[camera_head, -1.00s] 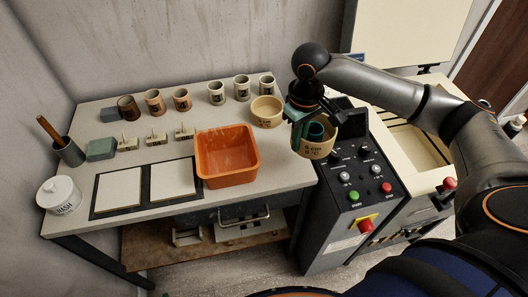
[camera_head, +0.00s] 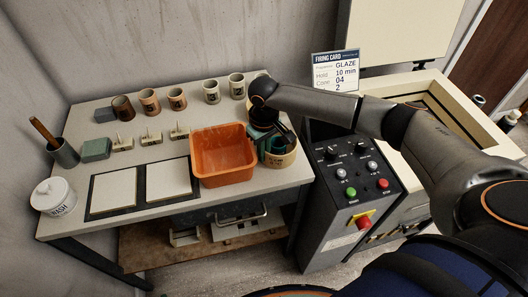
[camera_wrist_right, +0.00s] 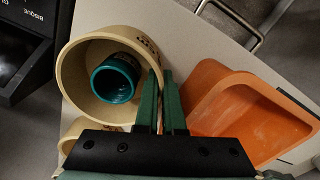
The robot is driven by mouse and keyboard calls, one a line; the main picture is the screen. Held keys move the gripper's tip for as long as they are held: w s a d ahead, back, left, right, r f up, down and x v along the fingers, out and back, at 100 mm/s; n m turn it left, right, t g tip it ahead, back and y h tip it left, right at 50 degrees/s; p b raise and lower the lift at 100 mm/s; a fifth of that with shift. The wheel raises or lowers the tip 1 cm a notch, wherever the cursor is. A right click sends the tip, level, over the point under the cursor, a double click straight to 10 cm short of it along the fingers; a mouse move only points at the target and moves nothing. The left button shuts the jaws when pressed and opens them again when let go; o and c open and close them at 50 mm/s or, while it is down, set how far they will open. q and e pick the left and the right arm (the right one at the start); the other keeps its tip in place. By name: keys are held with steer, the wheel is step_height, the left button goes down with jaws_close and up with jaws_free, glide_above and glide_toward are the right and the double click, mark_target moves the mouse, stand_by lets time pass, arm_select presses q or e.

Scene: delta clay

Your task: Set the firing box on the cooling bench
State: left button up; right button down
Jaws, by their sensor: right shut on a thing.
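The firing box (camera_head: 283,161) is a round cream pot with a teal cup (camera_head: 277,146) inside; the cup shows clearly in the right wrist view (camera_wrist_right: 118,78). My right gripper (camera_wrist_right: 163,100) is shut on the box's wall, one finger inside and one outside. The box is upright over the right end of the grey-topped bench (camera_head: 258,186), just right of the orange tub (camera_head: 223,155). I cannot tell whether its base touches the bench top. My arm partly hides the box in the head view. My left gripper is not in view.
A second cream pot (camera_wrist_right: 72,135) is partly hidden beside the box. Several mugs (camera_head: 149,101) line the bench's back. Two pale tiles (camera_head: 168,180) lie at the front. The control panel (camera_head: 352,165) stands right of the bench. A firing card (camera_head: 335,71) shows behind.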

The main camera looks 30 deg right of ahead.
steer(key=c, duration=1.4)
jaws_free()
steer(key=shift+f, duration=0.1)
steer(key=shift+c, duration=0.2)
steer(key=o, duration=0.4)
step_height(320, 180, up, 12)
steer(key=shift+r, duration=0.15)
